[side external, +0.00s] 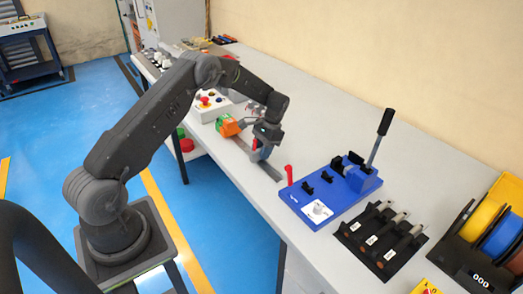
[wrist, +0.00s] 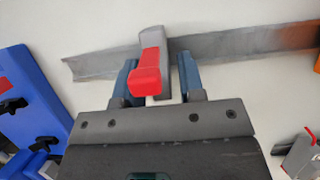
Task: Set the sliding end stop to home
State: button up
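The sliding end stop, a grey block (wrist: 152,40) with a red grip (wrist: 147,77), sits on the grey rail (wrist: 225,43) in the wrist view. My gripper (wrist: 157,72) is open, with one blue-grey finger on each side of the stop. A gap shows at the right finger; the red grip partly covers the left finger, so contact there cannot be told. The home mark cannot be made out.
An orange-green item (side external: 228,126) is at the rail's far end, near a control box (side external: 210,105). A black tool tray (side external: 380,240) lies at front right.

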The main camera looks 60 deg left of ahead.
aim_at(239, 142)
grip_shut()
jog(key=a, duration=1.2)
jog(key=shift+a, duration=0.25)
jog(key=shift+o, duration=1)
grip_release()
jog(key=v, duration=0.7)
jog(key=shift+r, duration=0.25)
